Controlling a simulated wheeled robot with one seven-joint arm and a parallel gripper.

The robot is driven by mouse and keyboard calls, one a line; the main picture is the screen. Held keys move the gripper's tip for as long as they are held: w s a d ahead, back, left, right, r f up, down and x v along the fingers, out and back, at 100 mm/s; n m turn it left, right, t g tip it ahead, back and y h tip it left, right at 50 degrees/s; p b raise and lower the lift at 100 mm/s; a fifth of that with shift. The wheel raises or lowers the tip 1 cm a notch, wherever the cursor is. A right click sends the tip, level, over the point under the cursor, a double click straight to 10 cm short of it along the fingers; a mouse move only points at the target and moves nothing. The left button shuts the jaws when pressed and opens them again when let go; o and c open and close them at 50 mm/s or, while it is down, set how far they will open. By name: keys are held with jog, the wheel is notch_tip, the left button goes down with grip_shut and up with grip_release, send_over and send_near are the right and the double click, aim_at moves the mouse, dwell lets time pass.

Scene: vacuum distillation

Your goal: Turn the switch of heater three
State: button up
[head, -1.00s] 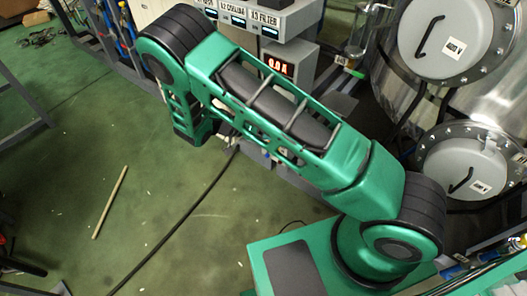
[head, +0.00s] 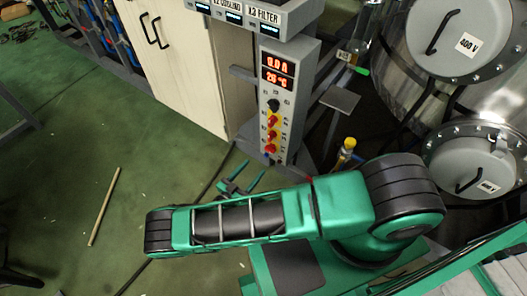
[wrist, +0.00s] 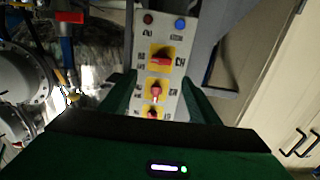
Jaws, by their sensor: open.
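My gripper (head: 252,171) is open and empty, low in front of the panel. No contact is visible.
Red displays (head: 277,72) read 0.0 A and about 26 °C. A pale cabinet (head: 175,50) stands left of the panel. A stick (head: 104,207) lies on the open green floor.

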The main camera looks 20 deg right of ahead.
aim_at(268, 151)
jog(key=x, duration=1)
jog(key=shift+w+d, duration=0.2)
jog(key=shift+w, duration=0.1)
jog(key=shift+c, duration=0.3)
jog(key=c, duration=1)
